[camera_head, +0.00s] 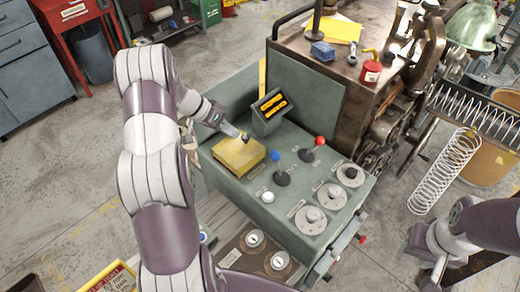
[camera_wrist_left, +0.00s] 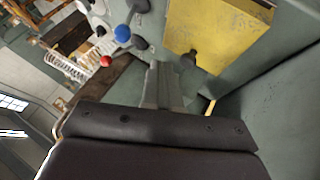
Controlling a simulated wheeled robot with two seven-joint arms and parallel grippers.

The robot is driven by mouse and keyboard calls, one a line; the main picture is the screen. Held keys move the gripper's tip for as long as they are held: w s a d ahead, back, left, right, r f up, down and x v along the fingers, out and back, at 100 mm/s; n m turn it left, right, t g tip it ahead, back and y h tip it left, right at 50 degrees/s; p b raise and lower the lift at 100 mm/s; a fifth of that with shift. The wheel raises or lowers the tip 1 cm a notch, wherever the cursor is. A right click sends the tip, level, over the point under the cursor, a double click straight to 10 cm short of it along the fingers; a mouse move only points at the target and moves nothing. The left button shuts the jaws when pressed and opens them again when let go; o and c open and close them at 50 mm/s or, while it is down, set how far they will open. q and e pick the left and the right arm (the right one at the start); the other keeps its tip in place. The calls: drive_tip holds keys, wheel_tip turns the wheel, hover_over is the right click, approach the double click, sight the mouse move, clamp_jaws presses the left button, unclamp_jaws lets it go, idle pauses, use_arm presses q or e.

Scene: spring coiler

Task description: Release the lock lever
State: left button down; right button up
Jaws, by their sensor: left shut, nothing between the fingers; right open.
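The green console (camera_head: 225,185) carries two ball-topped levers. One has a blue knob (camera_head: 276,156) and one a red knob (camera_head: 320,141); which is the lock lever is not marked legibly. A yellow box-like cover (camera_head: 238,157) sits left of the levers. My left gripper (camera_head: 243,136) is shut and empty at the cover's back edge. In the left wrist view the fingers (camera_wrist_left: 170,82) are together, just short of a dark knob (camera_wrist_left: 190,58) beside the yellow cover (camera_wrist_left: 225,30); contact cannot be told. The blue knob (camera_wrist_left: 122,33) is ahead and left. My right gripper (camera_head: 430,262) is open at the lower right, away from the console.
Round dials (camera_head: 312,216) and a white button (camera_head: 267,197) lie at the front. The coiling machine (camera_head: 400,100) and a spring (camera_head: 445,170) are to the right.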

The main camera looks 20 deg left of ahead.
use_arm(q)
drive_tip(key=b+x, duration=0.3)
drive_tip(key=x, duration=0.1)
drive_tip(key=b+x, duration=0.2)
drive_tip(key=shift+s+d+f+b, duration=0.2)
drive_tip(key=shift+s+f+b, duration=0.05)
drive_tip(key=shift+f+b, duration=0.05)
drive_tip(key=shift+w+d+f+p, duration=0.6)
drive_tip(key=shift+d+f, duration=0.05)
drive_tip(key=shift+d, duration=0.25)
drive_tip(key=d+p, duration=0.1)
drive_tip(key=d, duration=0.1)
drive_tip(key=d+p, duration=0.1)
drive_tip(key=shift+s+d+r+p, duration=0.25)
drive_tip(key=shift+s+d+p, duration=0.05)
drive_tip(key=shift+d, duration=0.05)
use_arm(e)
drive_tip(key=f, duration=0.3)
drive_tip(key=shift+s+d, duration=0.1)
drive_tip(key=shift+d, duration=0.15)
use_arm(q)
drive_tip(key=shift+w+f, duration=0.1)
use_arm(e)
drive_tip(key=shift+a+f, duration=0.1)
drive_tip(key=shift+f, duration=0.05)
